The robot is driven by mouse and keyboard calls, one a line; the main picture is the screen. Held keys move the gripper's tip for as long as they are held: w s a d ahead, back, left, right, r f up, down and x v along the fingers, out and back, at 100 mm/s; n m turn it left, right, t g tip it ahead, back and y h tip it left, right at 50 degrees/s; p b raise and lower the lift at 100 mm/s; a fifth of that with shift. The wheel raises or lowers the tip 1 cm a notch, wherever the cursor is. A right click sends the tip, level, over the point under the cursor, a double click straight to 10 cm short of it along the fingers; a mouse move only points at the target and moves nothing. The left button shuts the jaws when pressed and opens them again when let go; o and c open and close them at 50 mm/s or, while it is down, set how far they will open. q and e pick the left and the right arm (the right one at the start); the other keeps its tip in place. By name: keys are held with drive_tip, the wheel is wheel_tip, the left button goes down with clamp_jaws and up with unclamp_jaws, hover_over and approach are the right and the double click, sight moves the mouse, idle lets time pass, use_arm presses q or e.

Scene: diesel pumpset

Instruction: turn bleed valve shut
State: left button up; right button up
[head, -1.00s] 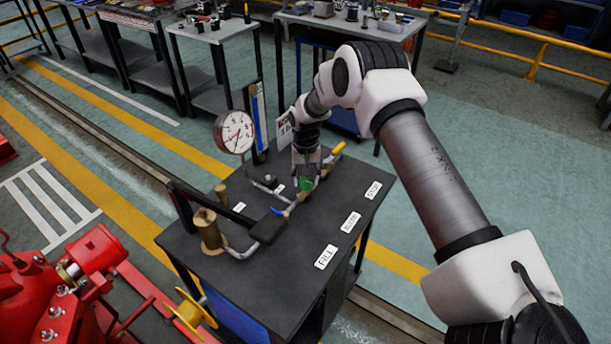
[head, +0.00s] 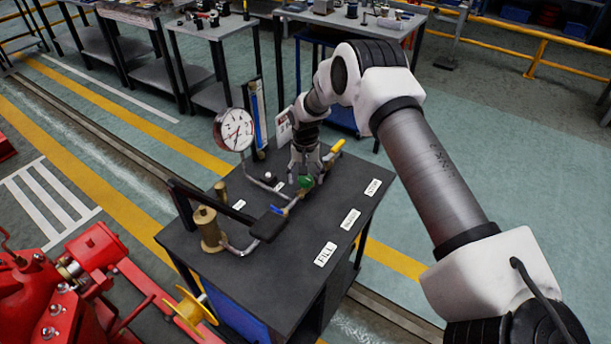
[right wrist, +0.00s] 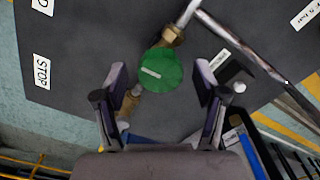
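A round green valve knob (head: 305,181) with a pale bar mark sits on brass and steel pipework on the dark bench top (head: 300,240). In the right wrist view the knob (right wrist: 161,71) lies between the two fingers of my right gripper (right wrist: 161,72). The fingers are open, with a visible gap on each side of the knob. In the head view my right gripper (head: 306,168) is just above and behind the knob and partly hides the pipework. My left gripper is not in view.
A black pump lever (head: 215,208) crosses the bench's left side. The bench front, with labels such as FILL (head: 325,254), is clear.

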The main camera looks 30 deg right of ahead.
sight(306, 177)
wheel_tip(306, 177, up, 12)
idle(0.5)
idle(0.3)
